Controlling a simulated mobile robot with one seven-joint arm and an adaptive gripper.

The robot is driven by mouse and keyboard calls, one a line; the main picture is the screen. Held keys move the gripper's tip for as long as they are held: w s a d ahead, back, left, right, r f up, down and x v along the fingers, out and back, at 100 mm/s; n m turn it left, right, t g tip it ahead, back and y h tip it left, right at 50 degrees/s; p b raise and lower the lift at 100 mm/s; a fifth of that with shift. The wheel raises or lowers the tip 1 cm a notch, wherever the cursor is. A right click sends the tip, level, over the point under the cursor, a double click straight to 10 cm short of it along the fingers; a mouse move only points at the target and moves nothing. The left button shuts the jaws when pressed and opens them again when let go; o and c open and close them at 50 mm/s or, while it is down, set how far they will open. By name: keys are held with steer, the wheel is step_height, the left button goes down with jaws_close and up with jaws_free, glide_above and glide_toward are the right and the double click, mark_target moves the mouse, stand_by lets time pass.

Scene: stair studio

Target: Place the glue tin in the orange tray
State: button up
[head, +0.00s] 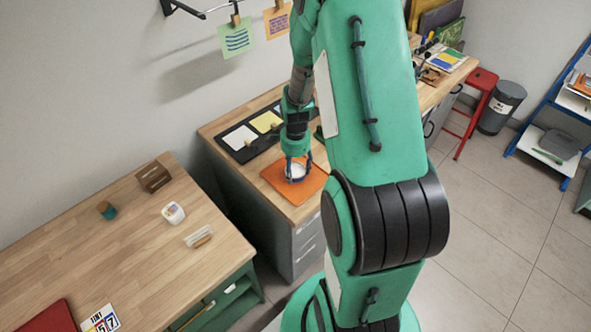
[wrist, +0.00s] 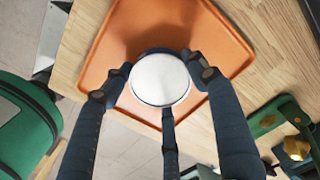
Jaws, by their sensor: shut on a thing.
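The glue tin (head: 296,171) is a small round tin with a white top. In the wrist view the tin (wrist: 160,79) sits between my dark fingers, over the orange tray. The orange tray (head: 275,180) lies flat on the wooden top of a grey cabinet; its bare surface also shows in the wrist view (wrist: 214,38). My gripper (head: 297,172) points down over the tray, shut on the tin. I cannot tell whether the tin's base touches the tray.
A black board with coloured cards (head: 240,138) lies behind the tray. A wooden workbench (head: 125,245) at left holds a white tub (head: 173,213), a wooden block (head: 154,177) and a teal jar (head: 106,210). A red stool (head: 480,85) stands at the right.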

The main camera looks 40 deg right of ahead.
mark_target(295, 171)
steer(key=o, duration=1.4)
steer(key=shift+o, duration=0.2)
step_height(295, 171, up, 12)
steer(key=p, duration=0.2)
steer(key=shift+r, duration=0.15)
